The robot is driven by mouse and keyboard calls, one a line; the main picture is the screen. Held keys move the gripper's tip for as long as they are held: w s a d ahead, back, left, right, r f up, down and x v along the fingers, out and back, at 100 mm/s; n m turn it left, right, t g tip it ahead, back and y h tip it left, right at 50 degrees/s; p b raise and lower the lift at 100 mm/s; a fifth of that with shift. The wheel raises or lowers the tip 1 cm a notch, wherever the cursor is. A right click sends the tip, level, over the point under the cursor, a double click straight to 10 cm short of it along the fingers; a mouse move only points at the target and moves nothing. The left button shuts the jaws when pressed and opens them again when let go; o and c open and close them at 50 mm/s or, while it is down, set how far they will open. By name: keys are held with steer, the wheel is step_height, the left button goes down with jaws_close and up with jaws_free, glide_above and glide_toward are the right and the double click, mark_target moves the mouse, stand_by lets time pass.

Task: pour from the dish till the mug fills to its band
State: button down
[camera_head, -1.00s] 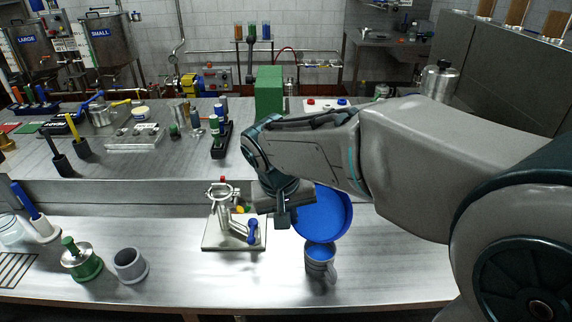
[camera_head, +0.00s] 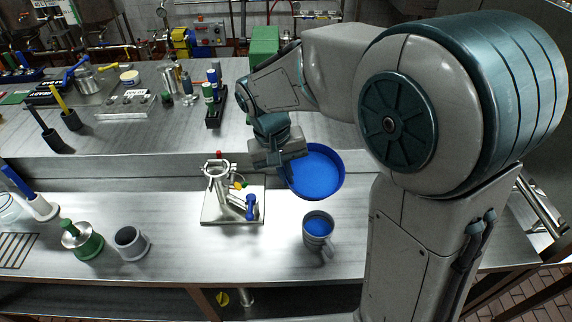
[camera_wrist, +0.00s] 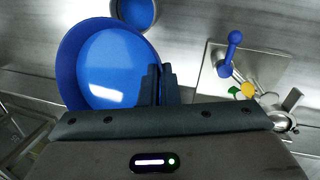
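The dish (camera_head: 322,180) is round and blue, with blue liquid in it, and hangs above the counter just behind the mug in the head view. My gripper (camera_head: 287,172) is shut on the dish's left rim; the wrist view shows the fingers (camera_wrist: 159,88) together at the rim of the dish (camera_wrist: 68,62). The dish looks nearly level and no stream shows. The grey mug (camera_head: 318,240) stands upright on the counter, handle toward the lower right, with blue liquid inside. Its top edge also shows in the wrist view (camera_wrist: 153,25). I cannot make out its band.
A metal stand with a blue-handled valve (camera_head: 232,205) is left of the mug. A grey cup (camera_head: 130,243) and a green-based pot (camera_head: 84,242) stand farther left. A raised shelf (camera_head: 150,150) runs behind. The counter between the cup and the mug is clear.

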steer(key=shift+w+f+g+p, duration=0.15)
steer(key=shift+f+g+p, duration=0.25)
steer(key=shift+g+p, duration=0.95)
steer(key=shift+f+h+p, duration=0.3)
steer(key=shift+p, duration=0.35)
steer(key=shift+f+g, duration=0.1)
steer(key=shift+g, duration=0.15)
